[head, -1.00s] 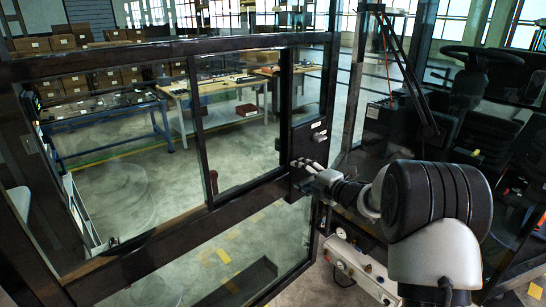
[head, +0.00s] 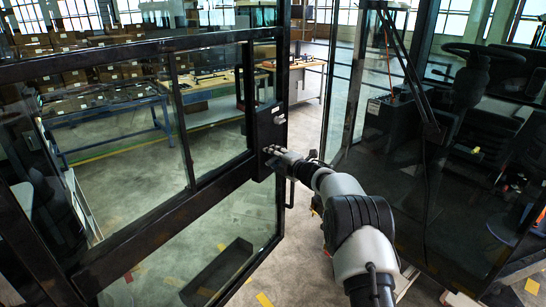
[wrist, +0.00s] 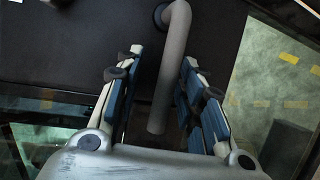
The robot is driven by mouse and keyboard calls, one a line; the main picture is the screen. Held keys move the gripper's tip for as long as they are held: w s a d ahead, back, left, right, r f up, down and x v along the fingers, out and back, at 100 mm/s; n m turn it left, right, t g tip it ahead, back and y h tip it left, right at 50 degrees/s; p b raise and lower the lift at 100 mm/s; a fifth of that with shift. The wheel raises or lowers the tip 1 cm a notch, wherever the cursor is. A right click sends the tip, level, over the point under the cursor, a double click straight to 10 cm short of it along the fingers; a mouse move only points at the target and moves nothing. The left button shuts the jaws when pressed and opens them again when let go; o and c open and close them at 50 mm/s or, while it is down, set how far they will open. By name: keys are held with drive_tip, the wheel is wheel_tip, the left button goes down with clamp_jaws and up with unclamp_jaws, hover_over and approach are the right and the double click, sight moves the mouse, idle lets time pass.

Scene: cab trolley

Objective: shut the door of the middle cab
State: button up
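The cab door (head: 130,240), a dark frame with glass panes, spans the left and middle of the head view. Its free edge stands apart from the dark cab post to its right, with floor showing in the gap. A black latch panel (head: 268,130) sits at that edge. My gripper (head: 272,152) is at the lower part of this panel. In the wrist view, a grey bent-bar handle (wrist: 170,70) lies between the two blue-padded fingers of my gripper (wrist: 160,100). The fingers are apart, with a visible gap on the left side of the bar.
The cab interior at right holds a steering wheel (head: 484,52) and a dark seat. Behind the door glass are a blue-framed bench (head: 108,112), a wooden-topped table (head: 205,83) and shelves of boxes. A black tray (head: 218,272) lies on the floor beyond the lower pane.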

drive_tip(key=shift+w+a+f, duration=0.1)
drive_tip(key=shift+w+f, duration=0.05)
drive_tip(key=shift+w, duration=0.1)
drive_tip(key=shift+s, duration=0.1)
drive_tip(key=shift+c, duration=0.4)
drive_tip(key=c, duration=0.7)
clamp_jaws()
drive_tip(key=shift+r, duration=0.2)
